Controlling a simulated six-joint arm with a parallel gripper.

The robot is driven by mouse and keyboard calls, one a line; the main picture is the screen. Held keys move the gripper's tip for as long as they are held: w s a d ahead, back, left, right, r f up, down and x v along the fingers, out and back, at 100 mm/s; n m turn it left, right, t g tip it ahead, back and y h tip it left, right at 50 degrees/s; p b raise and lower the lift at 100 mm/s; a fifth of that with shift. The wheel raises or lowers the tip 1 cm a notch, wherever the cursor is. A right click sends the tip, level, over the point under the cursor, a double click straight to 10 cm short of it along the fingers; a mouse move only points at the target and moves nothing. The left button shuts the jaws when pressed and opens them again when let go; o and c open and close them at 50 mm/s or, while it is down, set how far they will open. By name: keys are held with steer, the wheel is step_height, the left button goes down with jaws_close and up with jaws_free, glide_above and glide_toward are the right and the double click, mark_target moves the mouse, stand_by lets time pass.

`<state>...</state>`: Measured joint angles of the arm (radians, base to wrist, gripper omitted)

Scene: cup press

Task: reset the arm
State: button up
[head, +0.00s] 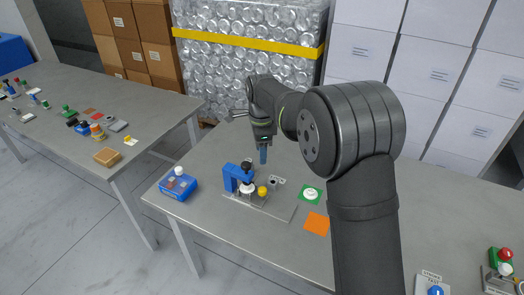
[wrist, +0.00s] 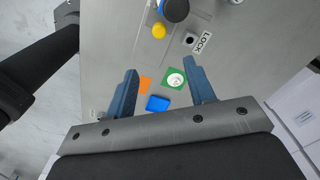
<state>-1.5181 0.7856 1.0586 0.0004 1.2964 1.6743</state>
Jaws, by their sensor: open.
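My gripper (head: 263,156) hangs above the table, behind the blue cup press (head: 231,180) in the head view. In the wrist view my gripper (wrist: 160,68) has its two blue fingers spread wide, with nothing held between them. The press stands on a grey base plate (head: 278,211) with a yellow knob (head: 262,190). The knob also shows at the top of the wrist view (wrist: 158,31), beside a dark round part of the press (wrist: 175,9). My arm hides part of the table in the head view.
A blue box (head: 177,187) with a white button stands left of the press. A green square with a white disc (head: 310,194) and an orange square (head: 316,224) lie to its right. A blue square (wrist: 157,103) shows in the wrist view. Button boxes (head: 502,257) stand far right.

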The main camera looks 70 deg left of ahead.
mark_target(261, 188)
step_height(261, 188, down, 18)
steer(key=shift+w+r, duration=0.1)
steer(key=shift+r, duration=0.15)
stand_by(0.4)
steer(key=shift+r, duration=0.15)
step_height(261, 188, up, 17)
step_height(261, 188, down, 17)
steer(key=shift+f, duration=0.2)
steer(key=w+d, duration=0.1)
steer(key=w+d+r, duration=0.1)
steer(key=shift+w+d+r, duration=0.25)
steer(key=shift+w, duration=0.05)
step_height(261, 188, up, 15)
steer(key=n, duration=0.7)
stand_by(0.7)
